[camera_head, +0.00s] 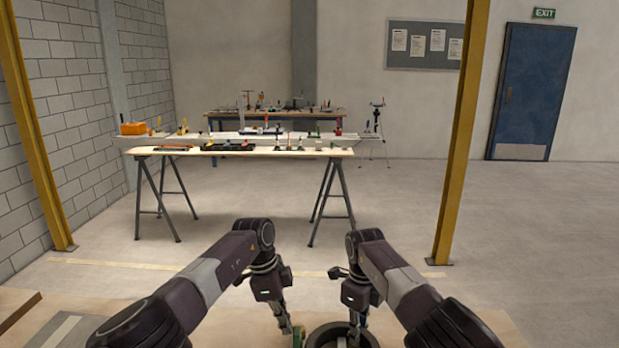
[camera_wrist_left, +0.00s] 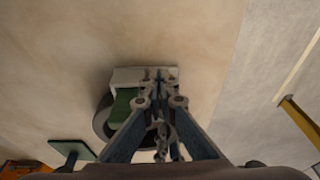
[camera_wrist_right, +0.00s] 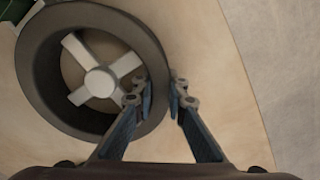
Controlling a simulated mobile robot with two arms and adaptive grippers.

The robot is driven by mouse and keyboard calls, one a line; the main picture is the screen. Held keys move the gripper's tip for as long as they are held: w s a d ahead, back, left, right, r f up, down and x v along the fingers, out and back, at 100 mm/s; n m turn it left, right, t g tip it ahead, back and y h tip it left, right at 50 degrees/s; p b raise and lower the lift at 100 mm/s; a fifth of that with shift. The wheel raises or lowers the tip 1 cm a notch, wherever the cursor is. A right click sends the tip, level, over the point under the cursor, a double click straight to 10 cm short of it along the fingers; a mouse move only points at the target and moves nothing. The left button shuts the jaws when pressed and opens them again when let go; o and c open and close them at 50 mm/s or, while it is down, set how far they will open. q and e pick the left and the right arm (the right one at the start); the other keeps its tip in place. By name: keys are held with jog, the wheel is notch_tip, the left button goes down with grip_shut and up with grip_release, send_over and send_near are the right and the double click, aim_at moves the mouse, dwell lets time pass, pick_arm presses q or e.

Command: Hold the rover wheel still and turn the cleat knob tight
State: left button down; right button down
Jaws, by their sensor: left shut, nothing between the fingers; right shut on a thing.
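The dark wheel (camera_wrist_right: 38,75) with pale cross spokes and a round hub (camera_wrist_right: 99,82) lies below my right gripper (camera_wrist_right: 160,97). That gripper is shut on the wheel's rim, one finger on each side of the wall. In the head view the wheel (camera_head: 325,334) is cut off at the bottom edge, below my right gripper (camera_head: 357,325). My left gripper (camera_wrist_left: 160,102) is shut and empty over a pale block with a green part (camera_wrist_left: 122,103). A dark curved piece (camera_wrist_left: 103,122) shows beside the block. I cannot make out the cleat knob; the left fingers cover part of this area.
A green plate (camera_wrist_left: 72,149) and an orange object (camera_wrist_left: 20,168) show at lower left in the left wrist view. A trestle table (camera_head: 300,153) with tools stands well beyond, across open floor.

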pick_arm(q)
jog(key=shift+s+d+r, duration=0.1)
jog(key=shift+d+r, duration=0.05)
jog(key=shift+d, duration=0.3)
jog(key=shift+a, duration=0.25)
jog(key=v, duration=0.5)
jog(key=shift+d+r, duration=0.25)
jog(key=shift+r, duration=0.2)
jog(key=shift+r, duration=0.1)
jog(key=shift+s+a+f, duration=0.1)
jog(key=shift+f, duration=1.45)
jog(key=shift+s+a+f, duration=0.1)
jog(key=shift+a+f, duration=0.05)
jog(key=shift+f, duration=1.4)
jog(key=shift+w+d+r, duration=0.1)
jog(key=shift+w+d, duration=0.1)
jog(key=shift+d, duration=0.7)
jog(key=shift+a, duration=0.35)
